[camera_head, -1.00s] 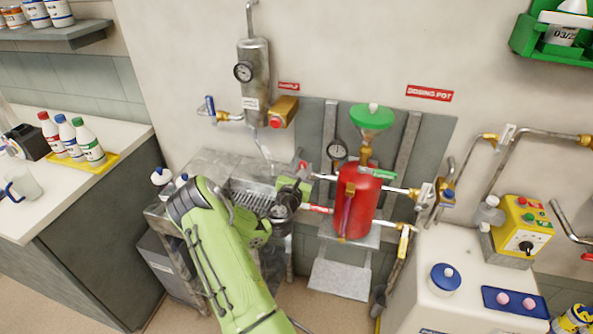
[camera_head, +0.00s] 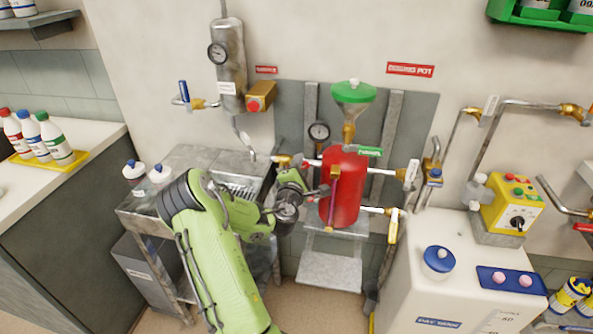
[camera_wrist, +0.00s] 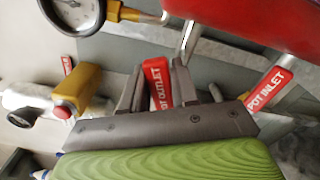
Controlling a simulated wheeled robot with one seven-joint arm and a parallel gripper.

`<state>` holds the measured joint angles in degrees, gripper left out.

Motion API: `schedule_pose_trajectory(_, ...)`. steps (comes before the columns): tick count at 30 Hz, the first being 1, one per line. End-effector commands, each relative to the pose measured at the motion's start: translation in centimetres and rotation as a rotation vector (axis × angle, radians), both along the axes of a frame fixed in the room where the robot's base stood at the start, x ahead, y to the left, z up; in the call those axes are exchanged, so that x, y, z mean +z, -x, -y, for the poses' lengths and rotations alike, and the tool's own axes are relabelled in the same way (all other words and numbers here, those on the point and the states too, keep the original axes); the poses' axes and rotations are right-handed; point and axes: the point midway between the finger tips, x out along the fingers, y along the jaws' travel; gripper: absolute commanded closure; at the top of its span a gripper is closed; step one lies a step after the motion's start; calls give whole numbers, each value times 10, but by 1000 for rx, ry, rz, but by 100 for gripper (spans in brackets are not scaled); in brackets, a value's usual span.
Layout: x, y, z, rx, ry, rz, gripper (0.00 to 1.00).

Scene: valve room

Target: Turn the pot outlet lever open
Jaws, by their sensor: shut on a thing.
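The pot outlet lever (camera_wrist: 157,85), a red handle with white lettering, stands between the two grey fingers of my gripper (camera_wrist: 155,78) in the wrist view. My gripper is shut on it. The red dosing pot (camera_head: 343,188) with a green funnel on top (camera_head: 354,92) is just right of my gripper (camera_head: 312,194) in the head view; it fills the upper right of the wrist view (camera_wrist: 250,25). In the head view my gripper and arm largely hide the lever.
The red pot inlet lever (camera_wrist: 268,90) is close on the right in the wrist view. A pressure gauge (camera_head: 318,132) is left of the pot, above my gripper. A metal sink bench (camera_head: 200,160) is to the left, a white day tank (camera_head: 440,290) to the right.

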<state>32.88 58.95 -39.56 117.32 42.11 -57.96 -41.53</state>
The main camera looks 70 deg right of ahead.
Motion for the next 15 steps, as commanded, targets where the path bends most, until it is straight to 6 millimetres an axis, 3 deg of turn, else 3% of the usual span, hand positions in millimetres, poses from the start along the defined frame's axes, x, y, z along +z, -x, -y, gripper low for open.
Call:
schedule_pose_trajectory(3,-12,3,0,-1,-17,105,100)
schedule_pose_trajectory(15,-28,7,1,-2,-60,360,100)
